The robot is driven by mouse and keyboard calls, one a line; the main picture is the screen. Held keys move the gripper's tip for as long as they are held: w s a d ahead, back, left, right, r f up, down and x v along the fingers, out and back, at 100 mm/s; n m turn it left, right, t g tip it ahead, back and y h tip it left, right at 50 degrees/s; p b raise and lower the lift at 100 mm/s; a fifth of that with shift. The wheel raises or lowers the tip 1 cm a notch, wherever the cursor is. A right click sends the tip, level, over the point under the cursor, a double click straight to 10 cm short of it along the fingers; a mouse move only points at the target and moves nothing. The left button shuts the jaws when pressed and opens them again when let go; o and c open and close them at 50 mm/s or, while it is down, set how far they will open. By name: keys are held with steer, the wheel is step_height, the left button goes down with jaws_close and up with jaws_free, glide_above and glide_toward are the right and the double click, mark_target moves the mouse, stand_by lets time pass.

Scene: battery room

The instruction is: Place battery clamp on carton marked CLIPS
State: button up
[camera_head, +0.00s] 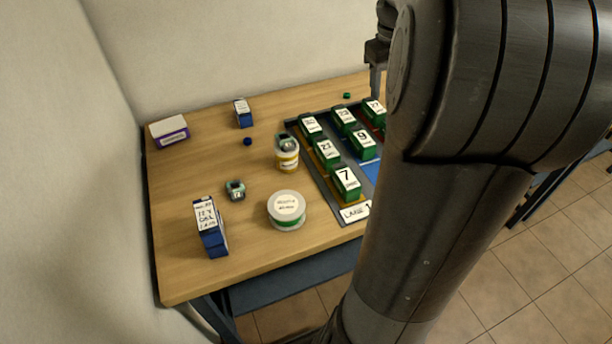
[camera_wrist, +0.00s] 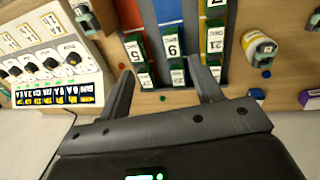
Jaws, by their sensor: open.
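Two small grey-and-teal clamp-like pieces show in the head view. One piece (camera_head: 236,189) lies on the table; the other (camera_head: 286,141) sits on a yellow-banded jar (camera_head: 287,162). I cannot tell which is the battery clamp. A white-topped carton with purple sides (camera_head: 170,131) stands at the back left; its label is too small to read, so I cannot confirm CLIPS. My gripper (camera_head: 376,82) is partly hidden behind my arm, above the table's back. In the wrist view my gripper (camera_wrist: 163,88) is open, with nothing between its fingers.
Blue cartons stand at the back (camera_head: 243,113) and front left (camera_head: 210,228). A round white tub (camera_head: 286,209) is near the front edge. Numbered green batteries (camera_head: 347,183) stand in a lane tray. The wrist view shows a panel with several knobs (camera_wrist: 45,65).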

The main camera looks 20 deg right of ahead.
steer(key=s+a+t, duration=0.1)
steer(key=s+a, duration=0.2)
steer(key=a, duration=0.5)
steer(key=s+a+t, duration=0.1)
steer(key=s+a, duration=0.1)
steer(key=a, duration=0.6)
steer(key=s+a+f+t+y, duration=0.1)
steer(key=s+a+f+t, duration=0.2)
steer(key=s+a, duration=0.7)
steer(key=shift+s+a+f+y, duration=0.2)
steer(key=shift+s+f+y, duration=0.1)
steer(key=shift+f+y, duration=0.1)
